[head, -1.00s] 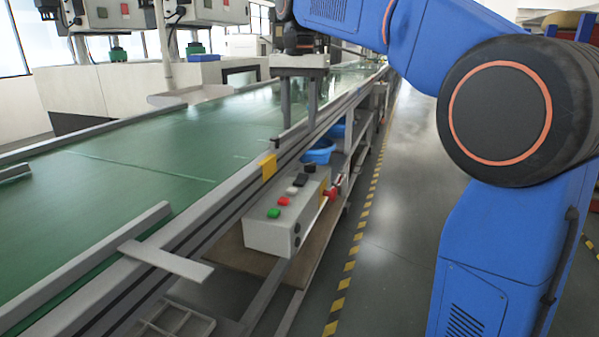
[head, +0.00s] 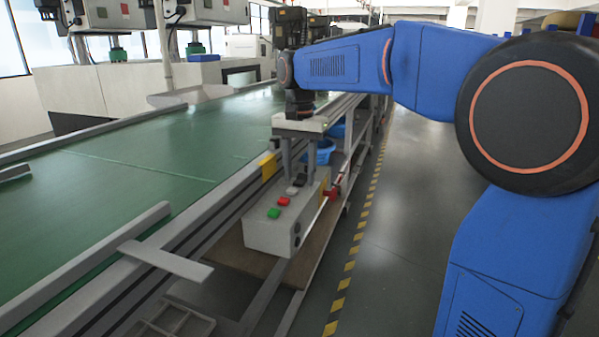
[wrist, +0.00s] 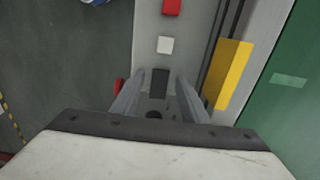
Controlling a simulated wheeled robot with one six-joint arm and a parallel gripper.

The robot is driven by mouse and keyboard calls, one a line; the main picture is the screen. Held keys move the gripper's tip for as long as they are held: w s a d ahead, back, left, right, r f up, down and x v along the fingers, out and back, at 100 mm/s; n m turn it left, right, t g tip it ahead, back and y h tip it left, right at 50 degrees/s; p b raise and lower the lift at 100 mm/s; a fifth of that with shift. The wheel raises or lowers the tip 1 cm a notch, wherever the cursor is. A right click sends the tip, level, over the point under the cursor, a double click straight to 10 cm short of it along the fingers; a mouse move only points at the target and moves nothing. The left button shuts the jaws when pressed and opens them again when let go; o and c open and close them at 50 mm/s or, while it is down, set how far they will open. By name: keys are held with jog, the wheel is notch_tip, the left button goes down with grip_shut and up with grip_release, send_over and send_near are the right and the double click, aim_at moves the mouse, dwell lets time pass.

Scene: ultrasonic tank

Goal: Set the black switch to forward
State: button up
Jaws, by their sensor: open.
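The grey control box (head: 270,236) is fixed at the side of the conveyor. Its top carries a green button (head: 273,213), a red button (head: 283,202), a white button (head: 292,190) and the black switch (head: 299,180). My gripper (head: 296,182) points down over the far end of the box, fingers apart and empty. In the wrist view the black switch (wrist: 159,82) lies between the two fingers (wrist: 154,92), with the white button (wrist: 165,45) beyond it. The switch's setting cannot be read. I cannot tell whether the fingers touch the box.
The green conveyor belt (head: 140,155) with its metal rail runs along the left. A red part (head: 333,193) sticks out at the box's right side. The floor at right is open.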

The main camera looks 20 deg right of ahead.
grip_shut()
jog(key=shift+w+d+g+y, duration=0.3)
jog(key=shift+g+y, duration=0.2)
jog(key=shift+g, duration=0.2)
jog(key=shift+w+g+y, duration=0.15)
jog(key=shift+g+y, duration=0.35)
jog(key=shift+g, duration=0.2)
grip_release()
jog(key=shift+r, duration=0.1)
